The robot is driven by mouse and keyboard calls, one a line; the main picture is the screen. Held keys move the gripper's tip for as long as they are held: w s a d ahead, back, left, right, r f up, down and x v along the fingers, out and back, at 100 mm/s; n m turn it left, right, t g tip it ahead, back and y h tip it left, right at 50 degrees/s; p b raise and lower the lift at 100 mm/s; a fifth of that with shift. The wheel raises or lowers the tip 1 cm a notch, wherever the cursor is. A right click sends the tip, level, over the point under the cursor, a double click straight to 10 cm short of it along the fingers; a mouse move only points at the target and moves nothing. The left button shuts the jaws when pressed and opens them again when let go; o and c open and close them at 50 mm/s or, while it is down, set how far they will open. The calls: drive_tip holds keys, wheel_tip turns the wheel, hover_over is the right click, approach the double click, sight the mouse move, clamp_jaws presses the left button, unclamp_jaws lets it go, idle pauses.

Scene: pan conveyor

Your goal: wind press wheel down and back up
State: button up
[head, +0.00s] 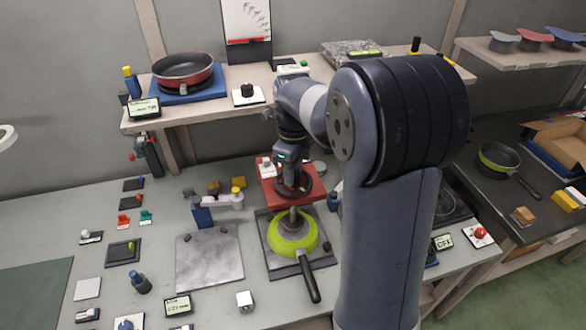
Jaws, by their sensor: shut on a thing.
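Below the wheel, a grey spindle comes down to a lime-green pan (291,238) that sits on a dark square plate (262,240). The pan's black handle (309,281) points toward the front. My gripper (292,178) points down at the wheel from above and is shut on it. The fingertips are small and partly hidden by the wheel and wrist, so the exact grip is unclear.
My arm covers the area right of the press. A grey metal plate (209,260) lies left of it, with a blue-and-white fixture (217,206) behind. A shelf with a red pan (183,69) runs along the back. Small switches and blocks dot the left bench.

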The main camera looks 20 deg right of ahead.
drive_tip(key=shift+m, duration=2)
drive_tip(key=o, duration=1)
wheel_tip(320, 180, up, 11)
drive_tip(key=shift+d+f+b, duration=0.1)
drive_tip(key=shift+b, duration=0.35)
wheel_tip(320, 180, down, 11)
drive_tip(key=shift+r+p, duration=0.1)
drive_tip(key=shift+p, duration=0.5)
drive_tip(key=shift+r, duration=0.1)
